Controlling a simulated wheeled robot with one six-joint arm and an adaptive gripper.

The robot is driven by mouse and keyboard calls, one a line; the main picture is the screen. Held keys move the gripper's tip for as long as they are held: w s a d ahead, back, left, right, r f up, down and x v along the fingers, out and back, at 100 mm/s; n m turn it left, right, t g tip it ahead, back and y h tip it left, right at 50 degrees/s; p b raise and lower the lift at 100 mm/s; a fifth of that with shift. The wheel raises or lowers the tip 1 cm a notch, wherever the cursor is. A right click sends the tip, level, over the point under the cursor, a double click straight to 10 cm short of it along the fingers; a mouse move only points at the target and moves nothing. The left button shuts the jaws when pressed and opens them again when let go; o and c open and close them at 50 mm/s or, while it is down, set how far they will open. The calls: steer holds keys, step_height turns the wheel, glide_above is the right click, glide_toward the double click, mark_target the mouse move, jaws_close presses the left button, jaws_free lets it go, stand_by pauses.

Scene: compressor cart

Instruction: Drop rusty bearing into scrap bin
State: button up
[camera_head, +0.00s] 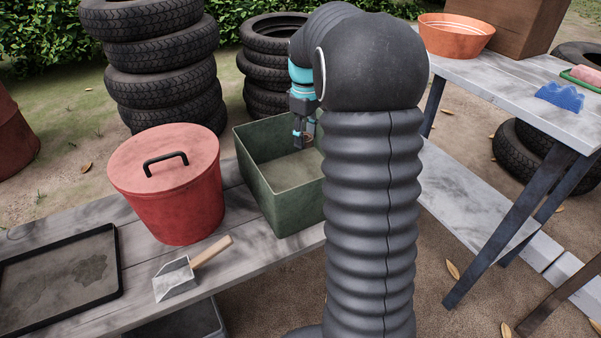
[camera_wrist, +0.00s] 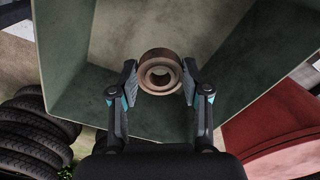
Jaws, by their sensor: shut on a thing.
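The rusty bearing (camera_wrist: 159,72) is a brown ring with a paler inner race, held between the two fingers of my gripper (camera_wrist: 160,85) in the wrist view. My gripper (camera_head: 304,138) also shows small in the head view, shut on the bearing, over the green bin (camera_head: 262,194). The green bin is open-topped and stands on the grey bench; its inside looks empty where I can see it. In the wrist view the bin's walls (camera_wrist: 85,107) surround the bearing from above. My own arm hides the bin's right part in the head view.
A red lidded bucket (camera_head: 173,190) stands just left of the green bin. A small scoop with a wooden handle (camera_head: 190,270) and a black tray (camera_head: 62,277) lie on the bench (camera_head: 140,300). Stacked tyres (camera_head: 160,62) rise behind. A second table (camera_head: 508,85) is at right.

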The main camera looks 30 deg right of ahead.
steer(key=o, duration=1.3)
steer(key=shift+r, duration=0.1)
step_height(320, 180, up, 12)
steer(key=shift+f, duration=0.1)
